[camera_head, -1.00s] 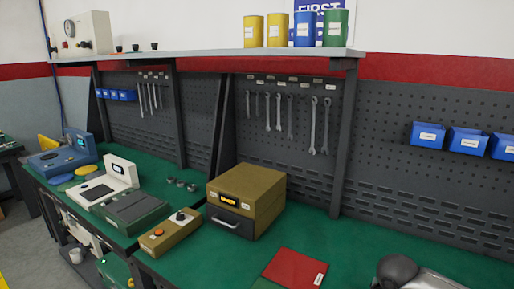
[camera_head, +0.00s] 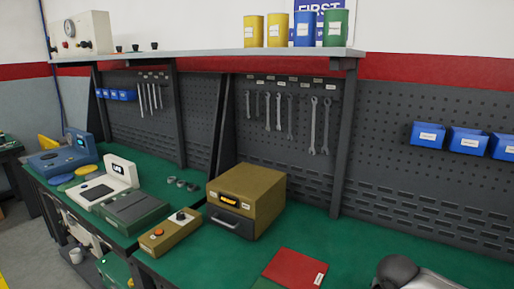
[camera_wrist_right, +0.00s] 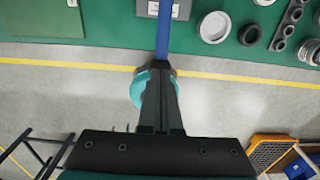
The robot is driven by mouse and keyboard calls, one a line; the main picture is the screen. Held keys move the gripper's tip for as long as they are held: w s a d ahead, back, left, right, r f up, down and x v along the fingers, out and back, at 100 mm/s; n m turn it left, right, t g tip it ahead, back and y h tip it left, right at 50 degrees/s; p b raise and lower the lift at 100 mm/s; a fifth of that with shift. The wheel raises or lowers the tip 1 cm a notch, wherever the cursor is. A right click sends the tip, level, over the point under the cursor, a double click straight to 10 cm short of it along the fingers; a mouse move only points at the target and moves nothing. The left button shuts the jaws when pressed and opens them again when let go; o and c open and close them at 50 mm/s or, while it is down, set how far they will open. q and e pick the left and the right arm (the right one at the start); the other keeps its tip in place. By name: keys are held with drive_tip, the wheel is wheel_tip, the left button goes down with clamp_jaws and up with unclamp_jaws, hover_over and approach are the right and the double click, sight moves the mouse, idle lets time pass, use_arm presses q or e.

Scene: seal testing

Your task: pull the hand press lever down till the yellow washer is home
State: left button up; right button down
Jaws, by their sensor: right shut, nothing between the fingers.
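In the right wrist view my right gripper (camera_wrist_right: 162,72) is shut and empty, its dark fingers pointing up the picture. A blue bar (camera_wrist_right: 163,35) runs from beyond the fingertips to the top edge; it may be the press lever. A teal rounded part (camera_wrist_right: 138,90) shows behind the fingers on both sides and is partly hidden by them. I cannot tell whether the fingers touch the bar or the teal part. The press body and the yellow washer cannot be made out. My left gripper is in neither view.
In the right wrist view a pale ring (camera_wrist_right: 214,15) and a dark round part (camera_wrist_right: 249,35) lie on the green bench (camera_wrist_right: 115,25). In the head view a brown case (camera_head: 262,192) and a red mat (camera_head: 295,267) are on the bench, below a shelf (camera_head: 205,55).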

drive_tip(key=shift+s+a+f+b, duration=0.1)
drive_tip(key=shift+f+b, duration=0.05)
drive_tip(key=shift+f, duration=0.4)
drive_tip(key=shift+s+f+b, duration=0.1)
drive_tip(key=shift+f+b, duration=0.05)
drive_tip(key=shift+f, duration=0.45)
drive_tip(key=shift+s+a+f+b, duration=0.1)
drive_tip(key=shift+f+b, duration=0.2)
drive_tip(key=shift+f, duration=0.45)
drive_tip(key=shift+r, duration=0.15)
wheel_tip(320, 180, up, 9)
drive_tip(key=p, duration=1)
